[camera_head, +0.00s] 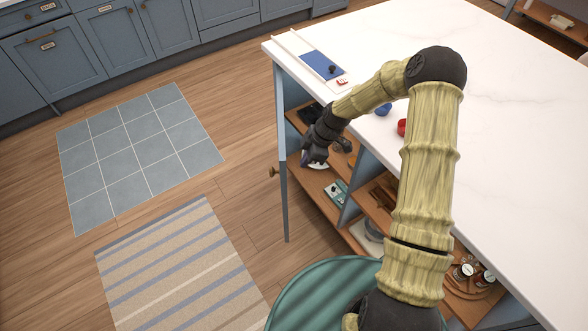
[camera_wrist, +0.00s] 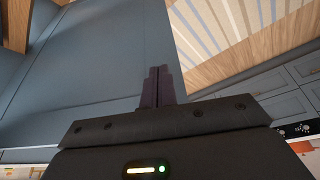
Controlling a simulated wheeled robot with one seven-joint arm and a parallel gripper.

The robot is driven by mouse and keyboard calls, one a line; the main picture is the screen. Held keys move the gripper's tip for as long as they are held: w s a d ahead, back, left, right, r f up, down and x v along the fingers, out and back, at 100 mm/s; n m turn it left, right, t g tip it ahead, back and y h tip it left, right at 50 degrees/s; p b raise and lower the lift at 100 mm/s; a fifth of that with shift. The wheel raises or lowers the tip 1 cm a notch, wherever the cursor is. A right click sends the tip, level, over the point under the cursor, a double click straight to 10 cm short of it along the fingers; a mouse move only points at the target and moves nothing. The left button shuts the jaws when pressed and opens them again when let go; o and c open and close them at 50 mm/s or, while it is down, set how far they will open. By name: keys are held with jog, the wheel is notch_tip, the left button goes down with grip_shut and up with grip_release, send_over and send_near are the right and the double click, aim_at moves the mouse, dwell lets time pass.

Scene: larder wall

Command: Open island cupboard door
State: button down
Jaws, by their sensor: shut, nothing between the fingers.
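The island cupboard door (camera_head: 281,185) is a tall blue-grey panel at the left end of the white-topped island (camera_head: 500,120). It stands swung out and shows nearly edge-on, with its brass knob (camera_head: 272,171) on the left side. The shelves behind it are exposed. My gripper (camera_head: 313,160) is just right of the door, on its inner side, in front of the open shelves. In the wrist view my shut, empty fingers (camera_wrist: 160,88) point toward a large blue-grey panel (camera_wrist: 90,60), which looks like the door. I cannot tell whether they touch it.
Several small items stand on the island shelves (camera_head: 318,172), close to my gripper. A blue board (camera_head: 320,64) and small red and blue items lie on the countertop. A tiled mat (camera_head: 140,155) and a striped rug (camera_head: 185,265) lie on clear floor to the left.

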jog(key=shift+f, duration=0.15)
jog(key=p+x, duration=0.1)
jog(key=x, duration=0.8)
jog(key=shift+f, duration=0.35)
jog(key=shift+a, duration=0.1)
jog(key=shift+a, duration=0.15)
